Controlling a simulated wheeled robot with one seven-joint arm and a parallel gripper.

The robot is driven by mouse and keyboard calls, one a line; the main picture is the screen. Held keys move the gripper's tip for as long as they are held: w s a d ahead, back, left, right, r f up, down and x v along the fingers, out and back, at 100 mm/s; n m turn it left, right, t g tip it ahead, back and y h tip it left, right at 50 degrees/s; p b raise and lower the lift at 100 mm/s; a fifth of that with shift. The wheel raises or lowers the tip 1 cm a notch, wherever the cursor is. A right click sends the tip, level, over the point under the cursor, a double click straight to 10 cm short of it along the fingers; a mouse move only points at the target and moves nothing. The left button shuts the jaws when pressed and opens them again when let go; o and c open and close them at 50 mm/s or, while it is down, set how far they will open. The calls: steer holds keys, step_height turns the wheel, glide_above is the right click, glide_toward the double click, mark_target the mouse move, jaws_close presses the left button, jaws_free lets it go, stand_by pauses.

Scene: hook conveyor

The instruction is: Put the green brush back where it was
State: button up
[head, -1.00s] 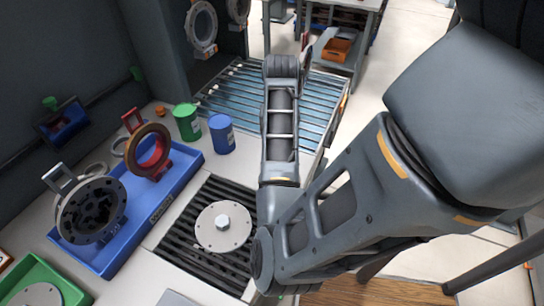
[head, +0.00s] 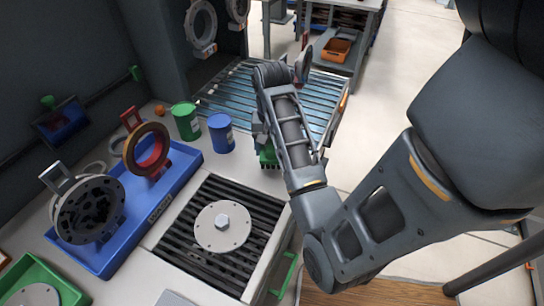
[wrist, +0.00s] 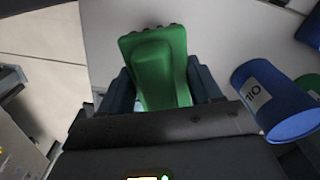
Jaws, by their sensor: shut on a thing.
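The green brush (wrist: 158,68) is between the fingers of my gripper (wrist: 163,88) in the wrist view, with a finger on either side of it. My gripper is shut on it. In the head view only a small part of the green brush (head: 268,155) shows, just left of my arm and right of the blue can. My arm hides most of my gripper there. A pale surface lies behind the brush in the wrist view; whether the brush touches it I cannot tell.
The blue can (head: 221,133), labelled OIL in the wrist view (wrist: 272,100), stands close to the brush. A green can (head: 186,122) is beside it. A blue tray (head: 185,165) holds ring parts. A roller conveyor (head: 235,88) lies behind, and a slotted plate (head: 190,225) in front.

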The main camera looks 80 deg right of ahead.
steer(key=shift+s+a+f+b, duration=0.15)
steer(key=shift+f, duration=0.25)
steer(key=shift+s+a+f+b, duration=0.1)
steer(key=shift+f+b, duration=0.05)
steer(key=shift+f, duration=0.25)
steer(key=shift+w+f+b, duration=0.1)
steer(key=shift+f+b, duration=0.8)
steer(key=shift+b, duration=0.2)
steer(key=o, duration=0.9)
steer(key=shift+f, duration=0.15)
steer(key=shift+o, duration=0.2)
